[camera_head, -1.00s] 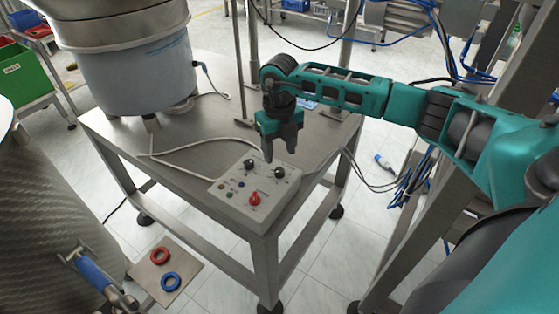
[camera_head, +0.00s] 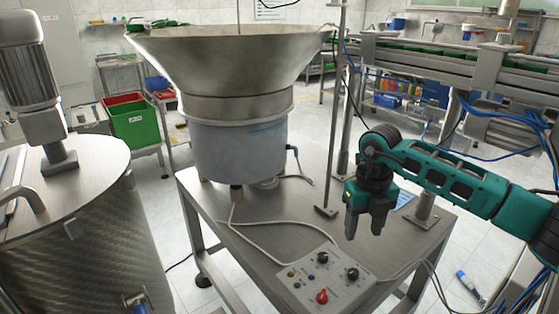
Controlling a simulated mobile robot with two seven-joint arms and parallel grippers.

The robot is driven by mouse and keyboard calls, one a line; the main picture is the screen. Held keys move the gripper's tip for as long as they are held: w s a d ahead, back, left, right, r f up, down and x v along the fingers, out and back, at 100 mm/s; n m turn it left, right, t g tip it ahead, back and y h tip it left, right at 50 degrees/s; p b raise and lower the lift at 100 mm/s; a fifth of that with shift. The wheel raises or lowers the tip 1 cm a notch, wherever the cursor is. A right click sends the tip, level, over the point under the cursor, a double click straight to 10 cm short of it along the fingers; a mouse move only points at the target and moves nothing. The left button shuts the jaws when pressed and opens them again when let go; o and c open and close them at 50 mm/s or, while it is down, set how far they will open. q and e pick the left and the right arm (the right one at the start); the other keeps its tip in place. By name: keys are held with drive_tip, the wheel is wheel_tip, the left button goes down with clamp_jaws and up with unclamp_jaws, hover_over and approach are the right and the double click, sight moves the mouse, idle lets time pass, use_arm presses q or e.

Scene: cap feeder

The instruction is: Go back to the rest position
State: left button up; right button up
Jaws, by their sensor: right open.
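My right gripper (camera_head: 365,226) hangs from the teal right arm (camera_head: 450,178) that comes in from the right. Its two dark fingers point down and are apart, with nothing between them. It is above the metal table, behind the control box (camera_head: 325,284) in the picture and clear of it. The box has a red knob, two black knobs and small buttons. My left gripper is not in view.
A large metal feeder bowl (camera_head: 235,60) on a grey-blue drum stands on the table (camera_head: 265,228). A cable runs from it towards the box. A metal tank (camera_head: 75,230) fills the left. An upright post (camera_head: 336,110) stands behind my right gripper.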

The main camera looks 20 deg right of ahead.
drive_tip(key=s+a+n+t+y, duration=0.25)
drive_tip(key=a+y, duration=0.75)
drive_tip(key=a, duration=1.2)
drive_tip(key=a+r+m+t+y, duration=0.6)
drive_tip(key=r+m+t+y, duration=0.15)
drive_tip(key=r, duration=0.45)
drive_tip(key=w+d+m+t+h, duration=0.1)
drive_tip(key=d+m+t+h, duration=0.7)
drive_tip(key=m, duration=0.6)
drive_tip(key=s+d+f+m+g+h, duration=0.2)
drive_tip(key=s+d+f+m+h, duration=0.1)
drive_tip(key=d+f+m+h, duration=0.6)
drive_tip(key=s+f+m+g, duration=0.3)
drive_tip(key=s+f+g, duration=0.35)
drive_tip(key=s, duration=0.45)
drive_tip(key=s+f+m+g, duration=0.2)
drive_tip(key=s+f+g, duration=0.45)
drive_tip(key=s, duration=0.35)
drive_tip(key=w+a+f+t+y, duration=0.1)
drive_tip(key=w+a+f+t, duration=0.1)
drive_tip(key=w+f+t, duration=0.5)
wheel_tip(320, 180, down, 3)
drive_tip(key=shift+w+t, duration=0.25)
drive_tip(key=shift+t, duration=0.15)
